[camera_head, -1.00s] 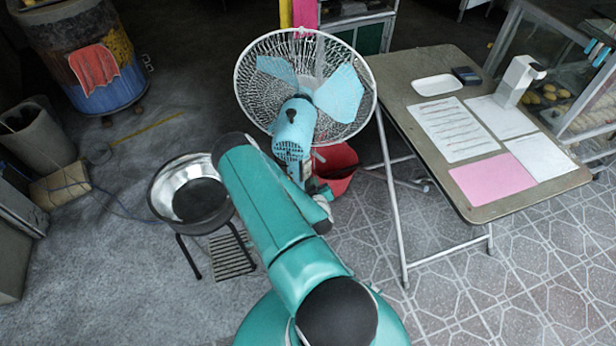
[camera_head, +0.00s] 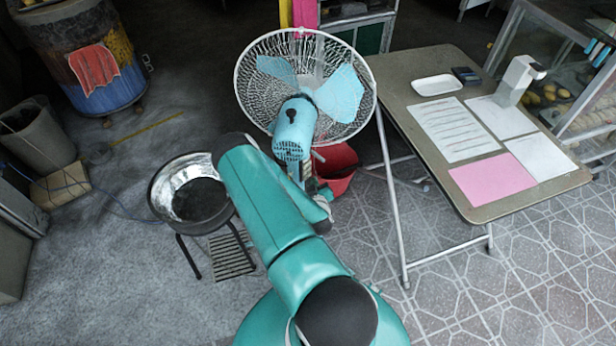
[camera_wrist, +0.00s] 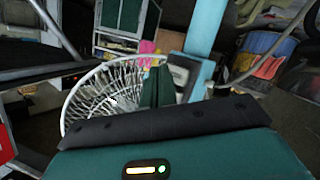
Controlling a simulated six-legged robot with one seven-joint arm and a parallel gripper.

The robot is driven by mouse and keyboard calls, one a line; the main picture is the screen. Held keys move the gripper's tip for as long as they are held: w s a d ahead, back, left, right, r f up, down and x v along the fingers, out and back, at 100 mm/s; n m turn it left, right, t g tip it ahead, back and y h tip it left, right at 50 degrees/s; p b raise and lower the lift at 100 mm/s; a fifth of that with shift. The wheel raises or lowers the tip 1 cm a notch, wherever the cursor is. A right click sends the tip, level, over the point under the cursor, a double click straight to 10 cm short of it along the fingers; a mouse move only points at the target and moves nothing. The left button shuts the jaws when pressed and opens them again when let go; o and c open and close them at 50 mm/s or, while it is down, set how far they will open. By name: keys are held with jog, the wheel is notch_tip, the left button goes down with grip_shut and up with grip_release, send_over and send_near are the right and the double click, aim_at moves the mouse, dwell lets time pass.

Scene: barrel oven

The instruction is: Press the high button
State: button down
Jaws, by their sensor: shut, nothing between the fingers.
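A light-blue fan (camera_head: 294,128) with a white wire cage stands beyond my arm in the head view. In the wrist view its cage (camera_wrist: 98,92) is at left, and its blue post (camera_wrist: 206,32) carries a pale control panel (camera_wrist: 183,76). My gripper (camera_wrist: 157,88) shows as dark green fingers close beside this panel; it is shut and empty. I cannot tell whether it touches the panel. The high button cannot be made out. In the head view my arm hides most of the fan's lower post and panel.
A folding table (camera_head: 400,96) with papers stands right of the fan. A red bucket (camera_head: 338,168) is behind the post. A metal bowl (camera_head: 180,178) on a black stand is left of my arm. A barrel oven (camera_head: 84,50) stands at back left. Patterned floor at lower right is clear.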

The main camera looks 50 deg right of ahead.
jog(key=shift+w, duration=0.4)
jog(key=shift+w, duration=0.45)
dwell(0.6)
jog(key=shift+s, duration=0.1)
jog(key=shift+s, duration=0.8)
jog(key=shift+s+a, duration=0.1)
jog(key=shift+s, duration=2.4)
